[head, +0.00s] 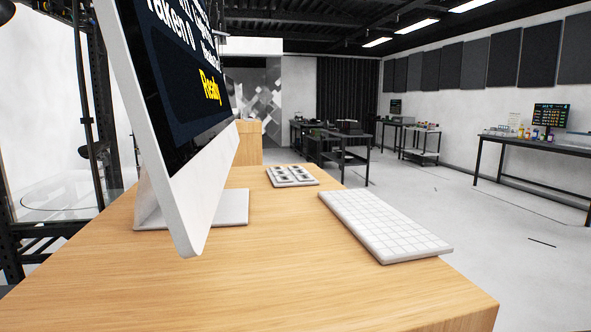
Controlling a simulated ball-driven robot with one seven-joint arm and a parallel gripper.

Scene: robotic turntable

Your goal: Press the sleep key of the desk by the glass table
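A wooden desk (270,290) fills the foreground. A white keyboard (385,226) lies on it, right of centre and running away from me. A small pad with several dark-topped keys (292,176) lies farther back on the desk. I cannot read any key label, so I cannot tell which is the sleep key. A white monitor (190,110) stands at the left and shows "Ready" in yellow. Behind it at the far left, a round glass table (70,198) shows inside a dark frame. My gripper is not in view.
The monitor overhangs the desk's left side. Dark tables (345,140) stand farther back, and another table with a screen and bottles (535,146) stands along the right wall. The floor right of the desk (480,220) is mostly clear.

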